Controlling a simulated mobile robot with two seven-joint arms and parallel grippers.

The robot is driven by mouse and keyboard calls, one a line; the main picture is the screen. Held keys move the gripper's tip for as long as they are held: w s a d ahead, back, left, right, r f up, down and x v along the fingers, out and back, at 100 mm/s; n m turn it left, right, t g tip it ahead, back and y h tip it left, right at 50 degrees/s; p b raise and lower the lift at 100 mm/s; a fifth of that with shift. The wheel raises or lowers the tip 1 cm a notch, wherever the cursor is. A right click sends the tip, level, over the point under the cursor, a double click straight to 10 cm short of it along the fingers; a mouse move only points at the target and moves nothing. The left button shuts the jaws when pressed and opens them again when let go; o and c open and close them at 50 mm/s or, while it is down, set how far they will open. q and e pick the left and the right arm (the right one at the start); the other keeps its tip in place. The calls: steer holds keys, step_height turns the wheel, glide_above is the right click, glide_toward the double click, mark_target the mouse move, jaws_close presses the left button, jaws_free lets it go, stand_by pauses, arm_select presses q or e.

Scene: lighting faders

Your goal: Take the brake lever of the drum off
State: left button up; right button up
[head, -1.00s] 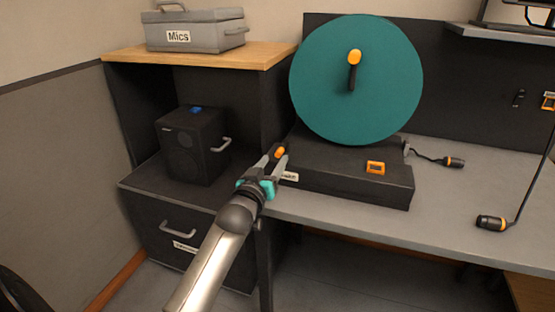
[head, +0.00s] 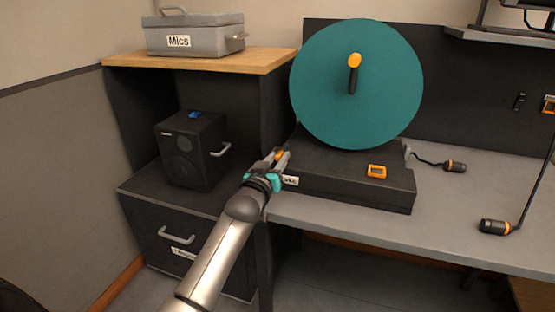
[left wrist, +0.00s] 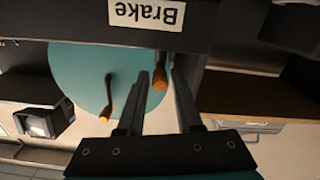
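The teal drum (head: 325,100) stands upright on a black base (head: 330,190), with an orange-knobbed crank (head: 354,75) on its face. The brake lever (head: 279,155) has an orange grip and is at the base's left end, partly hidden by my gripper. In the left wrist view the orange grip (left wrist: 160,78) lies between the fingertips, with gaps visible beside it. A white "Brake" label (left wrist: 146,14) shows upside down there. My left gripper (head: 277,158) is open around the lever's grip. My right gripper is not in view.
A black speaker (head: 190,150) stands on the drawer cabinet at left, below a wooden shelf with a grey "Mics" case (head: 195,34). Cabled orange-black plugs (head: 495,226) lie on the grey desk (head: 440,215) at right.

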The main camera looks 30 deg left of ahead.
arm_select(q)
jaws_close()
stand_by(1.1)
